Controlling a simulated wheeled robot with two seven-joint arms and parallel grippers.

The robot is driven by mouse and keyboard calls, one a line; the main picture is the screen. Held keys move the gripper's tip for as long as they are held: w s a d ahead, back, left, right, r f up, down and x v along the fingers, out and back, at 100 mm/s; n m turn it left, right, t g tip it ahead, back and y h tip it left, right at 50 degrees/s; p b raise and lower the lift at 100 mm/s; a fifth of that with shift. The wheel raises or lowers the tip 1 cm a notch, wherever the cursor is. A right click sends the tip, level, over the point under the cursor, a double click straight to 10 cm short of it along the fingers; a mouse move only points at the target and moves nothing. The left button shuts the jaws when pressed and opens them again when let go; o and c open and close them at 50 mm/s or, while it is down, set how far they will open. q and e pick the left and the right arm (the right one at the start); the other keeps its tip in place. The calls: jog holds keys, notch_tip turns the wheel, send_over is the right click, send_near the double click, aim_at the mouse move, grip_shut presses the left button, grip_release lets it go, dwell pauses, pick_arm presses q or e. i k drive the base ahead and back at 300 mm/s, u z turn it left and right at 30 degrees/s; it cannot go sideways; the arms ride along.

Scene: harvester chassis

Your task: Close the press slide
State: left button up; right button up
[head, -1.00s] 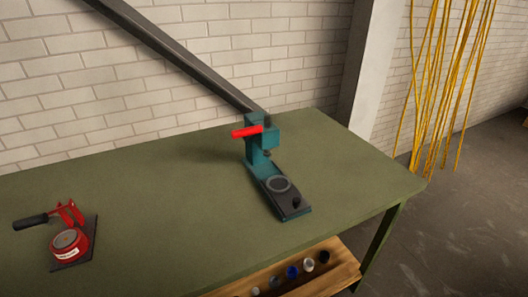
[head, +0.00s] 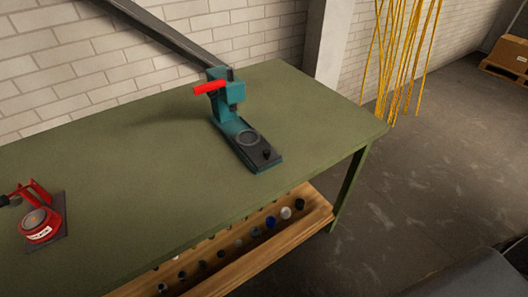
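A teal press (head: 222,105) with a red handle (head: 209,87) stands on the green workbench (head: 310,112) near its back edge. Its dark slide (head: 254,146), with a round ring and a small black knob (head: 266,153), extends out from the press column toward the bench's front. The slide looks pulled out, clear of the press head. Neither of my grippers shows in the head view.
A red hand press (head: 40,222) on a dark plate sits at the left of the bench. A wooden shelf tray (head: 318,212) with several small round items is below the front edge. Yellow rods (head: 403,55) lean at the back right. A pallet with a box (head: 511,55) stands far right.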

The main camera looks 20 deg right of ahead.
aim_at(259, 153)
jog(key=k, duration=0.5)
jog(key=u, duration=1.45)
jog(key=i, duration=1.15)
jog(key=z, duration=1.95)
